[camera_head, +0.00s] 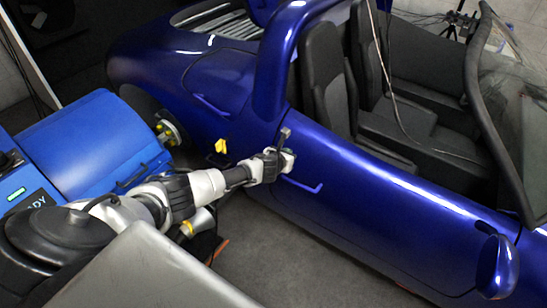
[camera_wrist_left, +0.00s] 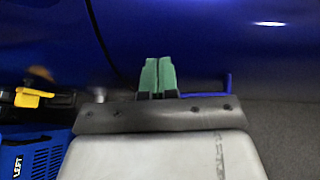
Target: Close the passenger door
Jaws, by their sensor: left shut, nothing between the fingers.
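The passenger door (camera_head: 370,205) is the glossy blue side panel of the open-top car, with a blue handle (camera_head: 303,187) near its rear edge. It looks about in line with the body; I cannot tell whether it is fully latched. My left gripper (camera_head: 288,158) is at the door's rear upper part, just above the handle. In the left wrist view its green fingertips (camera_wrist_left: 158,76) are together and empty, in front of the door panel (camera_wrist_left: 210,40), right of a dark curved seam. The handle (camera_wrist_left: 228,86) shows partly behind the gripper. Contact with the panel is unclear. My right gripper is out of view.
A blue dynamometer unit (camera_head: 95,140) stands at the rear wheel, left of my arm. A yellow part (camera_head: 220,146) sits beside the car body. A side mirror (camera_head: 495,265) sticks out at lower right. Grey floor (camera_head: 290,255) is clear below the door.

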